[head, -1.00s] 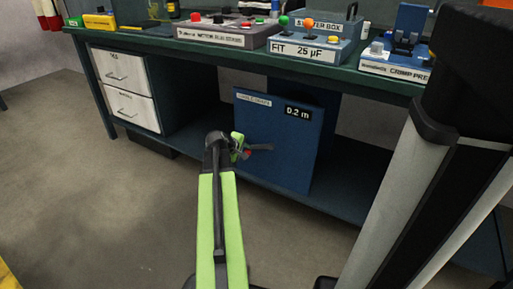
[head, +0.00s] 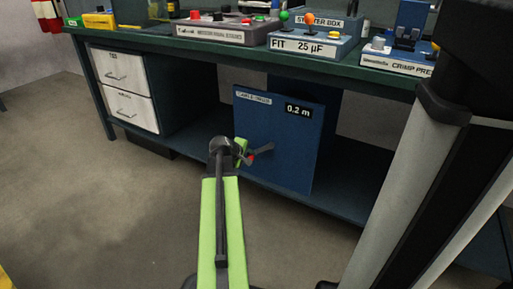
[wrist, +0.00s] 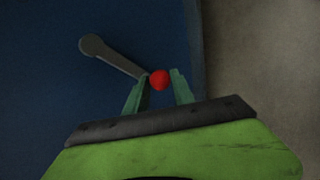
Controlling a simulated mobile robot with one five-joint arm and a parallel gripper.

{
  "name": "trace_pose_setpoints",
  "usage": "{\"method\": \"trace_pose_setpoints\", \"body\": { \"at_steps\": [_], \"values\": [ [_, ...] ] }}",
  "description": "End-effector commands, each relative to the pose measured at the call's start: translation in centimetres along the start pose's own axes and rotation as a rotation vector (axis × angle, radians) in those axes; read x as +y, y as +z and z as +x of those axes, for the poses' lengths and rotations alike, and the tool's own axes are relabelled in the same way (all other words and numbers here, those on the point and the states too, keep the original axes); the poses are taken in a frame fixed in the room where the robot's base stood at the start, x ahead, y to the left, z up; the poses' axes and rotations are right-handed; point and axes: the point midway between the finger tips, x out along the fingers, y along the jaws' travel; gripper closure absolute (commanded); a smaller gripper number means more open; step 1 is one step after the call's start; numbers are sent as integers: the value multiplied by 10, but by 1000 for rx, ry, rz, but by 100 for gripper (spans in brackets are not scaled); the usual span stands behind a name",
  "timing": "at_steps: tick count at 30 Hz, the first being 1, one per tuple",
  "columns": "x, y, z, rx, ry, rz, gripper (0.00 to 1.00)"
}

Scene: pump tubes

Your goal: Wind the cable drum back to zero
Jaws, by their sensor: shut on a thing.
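The cable drum unit is a blue panel (head: 285,165) under the bench, with a dark display (head: 298,111) reading 0.2 m. A grey crank arm (head: 263,153) on its front slants down-left from its hub to a red knob (head: 251,158). In the wrist view the crank arm (wrist: 115,57) runs from its round hub at upper left to the red knob (wrist: 160,80). My gripper (head: 247,157) is at the knob. In the wrist view its two green fingers (wrist: 159,84) stand either side of the knob, shut on it.
The green bench top (head: 240,52) carries several labelled boxes, including a capacitor box (head: 308,45) marked 25 µF and a crimp press (head: 400,62). White drawers (head: 124,92) are at left. A lower shelf (head: 345,190) runs beneath. The floor in front is open.

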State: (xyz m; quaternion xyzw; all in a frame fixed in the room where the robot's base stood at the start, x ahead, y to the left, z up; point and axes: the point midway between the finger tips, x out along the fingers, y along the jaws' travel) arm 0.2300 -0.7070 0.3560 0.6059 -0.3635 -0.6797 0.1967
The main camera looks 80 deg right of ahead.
Motion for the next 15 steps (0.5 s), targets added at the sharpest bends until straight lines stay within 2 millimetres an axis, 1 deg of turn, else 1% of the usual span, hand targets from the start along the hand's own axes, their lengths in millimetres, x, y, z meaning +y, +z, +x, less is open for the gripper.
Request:
{"method": "trace_pose_setpoints", "body": {
  "at_steps": [5,12,15],
  "values": [
    [1,0,1,1,1,2,93],
    [-8,8,8,1,1,2,93],
    [-9,10,8,1,0,2,93]
  ]
}}
